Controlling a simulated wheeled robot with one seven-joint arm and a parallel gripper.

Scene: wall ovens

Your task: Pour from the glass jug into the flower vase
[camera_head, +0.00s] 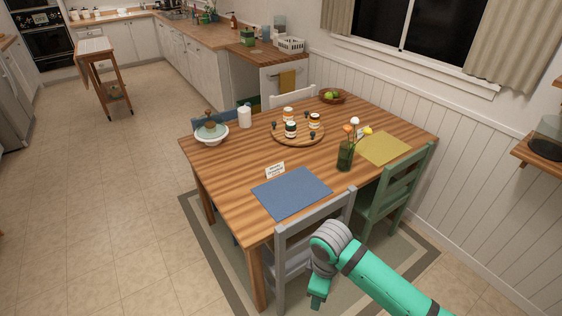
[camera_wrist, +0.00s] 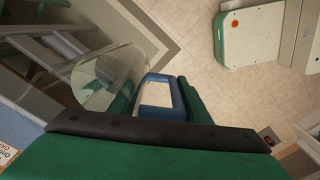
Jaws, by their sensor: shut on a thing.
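The flower vase (camera_head: 345,157) is dark green glass with orange, white and yellow flowers. It stands upright on the wooden table (camera_head: 230,166), near its right side, in the head view. The glass jug (camera_wrist: 98,82) is clear and shows in the wrist view, with a blue handle-like part (camera_wrist: 157,92) between my fingers. My gripper (camera_wrist: 160,88) is shut on the jug there. In the head view my gripper (camera_head: 318,288) is low in front of the table, by the grey chair, and the jug cannot be made out. The jug's contents cannot be told.
A grey chair (camera_head: 284,250) and a green chair (camera_head: 395,190) stand at the table's near sides. Near the vase are a blue mat (camera_head: 292,192), a yellow mat (camera_head: 384,149) and a round tray with jars (camera_head: 298,140). Open floor (camera_head: 120,200) lies left.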

